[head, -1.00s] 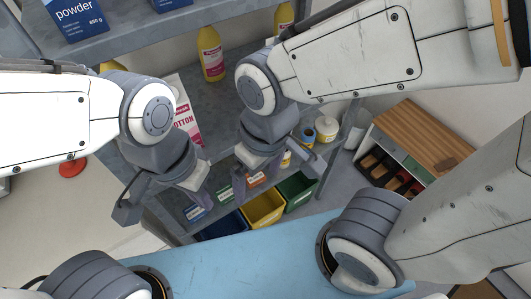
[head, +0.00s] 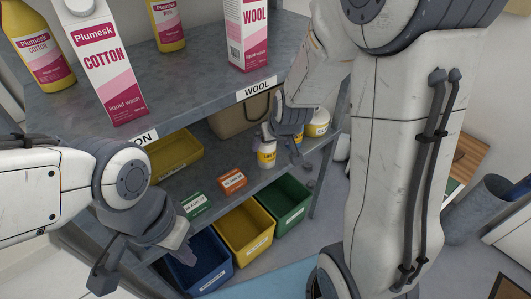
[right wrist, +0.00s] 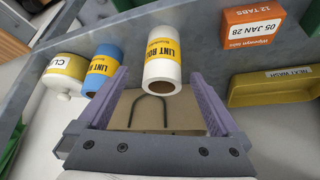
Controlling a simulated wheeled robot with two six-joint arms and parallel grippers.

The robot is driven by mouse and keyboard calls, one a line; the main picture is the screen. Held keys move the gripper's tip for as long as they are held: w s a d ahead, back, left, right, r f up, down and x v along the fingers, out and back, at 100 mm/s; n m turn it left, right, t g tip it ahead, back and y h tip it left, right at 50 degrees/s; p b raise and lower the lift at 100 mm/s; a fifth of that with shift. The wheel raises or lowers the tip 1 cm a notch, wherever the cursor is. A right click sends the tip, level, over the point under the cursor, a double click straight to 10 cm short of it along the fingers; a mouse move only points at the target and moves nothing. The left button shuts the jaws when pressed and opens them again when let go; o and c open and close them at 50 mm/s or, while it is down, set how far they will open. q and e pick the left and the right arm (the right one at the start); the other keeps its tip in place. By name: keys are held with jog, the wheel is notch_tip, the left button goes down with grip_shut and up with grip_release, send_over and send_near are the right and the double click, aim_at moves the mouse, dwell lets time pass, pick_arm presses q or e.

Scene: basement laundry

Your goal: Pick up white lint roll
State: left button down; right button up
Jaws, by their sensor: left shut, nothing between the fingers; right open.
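The white lint roll (head: 266,156) with a yellow label stands on the lower shelf in the head view. It also shows in the right wrist view (right wrist: 163,62), with its end ring facing the camera. My right gripper (head: 282,144) is open beside it. In the right wrist view its purple fingers (right wrist: 160,75) lie one on each side of the roll, with gaps on both sides. My left gripper (head: 184,253) is shut and empty, low at the left above the blue bin.
A blue lint roll (right wrist: 103,70) and a white tub (right wrist: 65,74) stand left of the white roll. An orange box (head: 232,181), a green box (head: 195,204) and a yellow tray (head: 175,155) share the shelf. The upper shelf (head: 200,85) overhangs with bottles and cartons.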

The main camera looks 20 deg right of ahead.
aim_at(265, 151)
jog(key=b+x, duration=0.2)
jog(key=x, duration=0.2)
jog(key=shift+f, duration=0.2)
jog(key=b+x, duration=0.3)
jog(key=x, duration=0.2)
jog(key=shift+w+a, duration=0.2)
jog(key=shift+w, duration=0.05)
jog(key=c, duration=1.5)
jog(key=shift+r, duration=0.1)
